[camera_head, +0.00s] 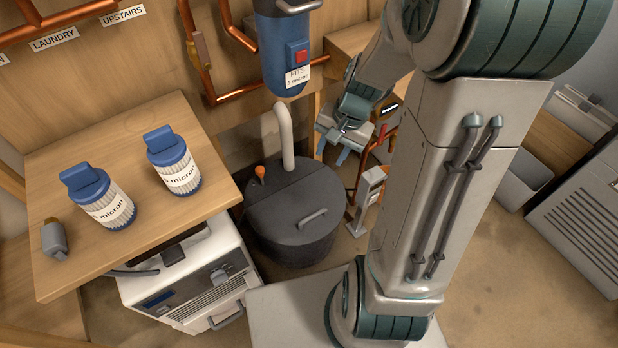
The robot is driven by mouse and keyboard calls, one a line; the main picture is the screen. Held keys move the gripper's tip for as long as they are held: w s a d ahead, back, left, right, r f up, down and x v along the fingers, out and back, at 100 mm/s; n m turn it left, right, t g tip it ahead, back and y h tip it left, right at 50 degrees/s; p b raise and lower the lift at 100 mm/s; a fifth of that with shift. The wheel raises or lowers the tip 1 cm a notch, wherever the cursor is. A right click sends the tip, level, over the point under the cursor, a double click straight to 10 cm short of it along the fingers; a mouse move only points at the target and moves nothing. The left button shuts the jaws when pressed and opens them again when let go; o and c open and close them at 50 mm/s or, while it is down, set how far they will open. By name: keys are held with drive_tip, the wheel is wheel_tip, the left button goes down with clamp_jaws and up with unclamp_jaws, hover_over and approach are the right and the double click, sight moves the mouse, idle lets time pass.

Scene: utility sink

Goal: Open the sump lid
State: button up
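The sump is a dark grey round tub (290,248) on the floor in the middle of the view. Its flat dark lid (281,198) lies on top, with a grey bar handle (312,219) near the front right. A pale pipe (284,135) rises from the back of the lid, and an orange-topped part (260,172) stands at its back left. My gripper (338,149) is up and to the right of the lid, apart from the handle. Its two teal fingers are spread with nothing visible between them.
A blue filter housing (284,50) hangs above the sump. A grey post (368,195) and copper pipes stand right of it.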

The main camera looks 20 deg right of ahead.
sight(315, 214)
drive_tip(key=w+d+f+m+y+b, duration=0.1)
drive_tip(key=w+d+f+m+b, duration=0.2)
drive_tip(key=f, duration=0.9)
drive_tip(key=d+f+m+y+b, duration=0.1)
drive_tip(key=f+m+b, duration=0.2)
drive_tip(key=f+b, duration=0.55)
drive_tip(key=x, duration=0.5)
drive_tip(key=b+x, duration=0.1)
drive_tip(key=x, duration=0.4)
drive_tip(key=d+b+x, duration=0.1)
drive_tip(key=x, duration=0.5)
drive_tip(key=shift+f, duration=0.15)
clamp_jaws()
